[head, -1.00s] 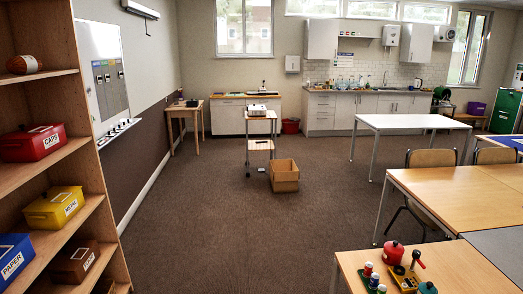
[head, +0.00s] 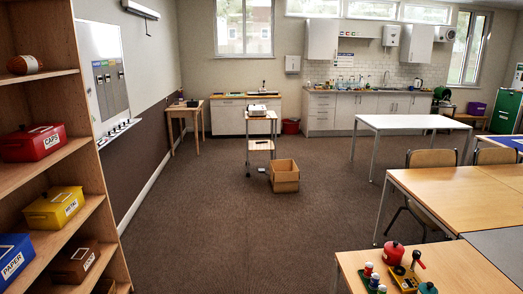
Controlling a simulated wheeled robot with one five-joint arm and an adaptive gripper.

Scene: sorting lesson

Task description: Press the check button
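I cannot make out a check button for certain in the head view. A white device with a dark part (head: 258,107) sits on top of the small wheeled trolley (head: 260,118) in the middle distance; its details are too small to read. A small dark item (head: 192,103) lies on the wooden side table (head: 187,108) at the back left. Another small device (head: 263,84) stands on the back counter. My gripper is not in view.
Shelves (head: 75,146) with labelled boxes stand close at left. A cardboard box (head: 284,177) sits on the floor beside the trolley. Tables (head: 455,190) and chairs fill the right, with small coloured objects on the nearest table (head: 465,268). The carpet (head: 215,225) ahead is clear.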

